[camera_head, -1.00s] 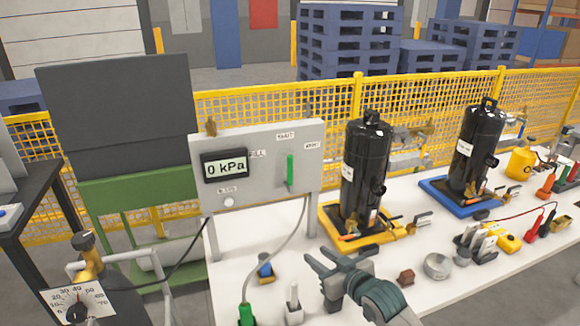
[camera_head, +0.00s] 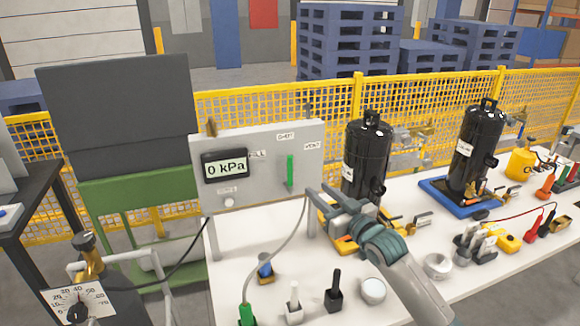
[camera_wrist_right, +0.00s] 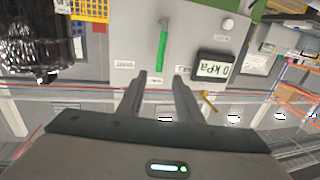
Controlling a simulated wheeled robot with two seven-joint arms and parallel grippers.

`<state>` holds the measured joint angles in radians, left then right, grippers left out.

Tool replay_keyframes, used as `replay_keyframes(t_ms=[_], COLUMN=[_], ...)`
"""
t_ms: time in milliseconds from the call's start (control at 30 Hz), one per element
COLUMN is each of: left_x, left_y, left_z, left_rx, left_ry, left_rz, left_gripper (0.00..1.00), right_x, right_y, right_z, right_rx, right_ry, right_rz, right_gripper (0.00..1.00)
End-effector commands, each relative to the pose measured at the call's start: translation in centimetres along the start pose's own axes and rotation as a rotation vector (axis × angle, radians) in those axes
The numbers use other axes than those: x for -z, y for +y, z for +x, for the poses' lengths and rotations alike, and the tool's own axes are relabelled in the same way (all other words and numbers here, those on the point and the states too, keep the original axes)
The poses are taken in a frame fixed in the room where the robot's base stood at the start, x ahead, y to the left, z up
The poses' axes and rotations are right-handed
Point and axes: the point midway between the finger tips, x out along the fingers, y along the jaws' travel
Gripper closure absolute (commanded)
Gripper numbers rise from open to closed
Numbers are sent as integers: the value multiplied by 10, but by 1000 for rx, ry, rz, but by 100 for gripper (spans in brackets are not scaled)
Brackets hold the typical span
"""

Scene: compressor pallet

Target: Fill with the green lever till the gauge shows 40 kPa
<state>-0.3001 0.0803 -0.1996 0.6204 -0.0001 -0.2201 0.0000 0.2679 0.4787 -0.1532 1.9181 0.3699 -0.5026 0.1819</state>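The green lever (camera_head: 290,171) stands upright on the grey panel (camera_head: 265,150), near the labels SHUT and VENT. The gauge display (camera_head: 225,166) on the same panel reads 0 kPa. My right gripper (camera_head: 318,190) is open and empty, just right of and below the lever in the head view, apart from it. In the right wrist view the lever (camera_wrist_right: 162,50) is ahead of the two spread fingers (camera_wrist_right: 156,85), and the display (camera_wrist_right: 215,67) is to its right, upside down. My left gripper is not in view.
A black compressor (camera_head: 367,155) on a yellow tray stands right behind my right gripper. Another (camera_head: 475,145) stands on a blue tray (camera_head: 437,190). A grey hose (camera_head: 278,255) runs below the panel to a green connector (camera_head: 246,314). Small fittings stand on the white bench (camera_head: 300,262).

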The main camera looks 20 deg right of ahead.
Motion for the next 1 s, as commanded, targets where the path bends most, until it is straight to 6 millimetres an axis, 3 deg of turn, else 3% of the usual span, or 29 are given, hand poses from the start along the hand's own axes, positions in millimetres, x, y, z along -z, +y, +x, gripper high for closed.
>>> replay_keyframes(t_ms=[1000], left_x=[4], left_y=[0], left_z=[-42], left_rx=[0], left_ry=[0], left_rz=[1], left_gripper=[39], right_x=[3], right_y=[-1], right_z=[143], right_rx=[0], right_ry=[0], right_rz=[0], right_gripper=[68])
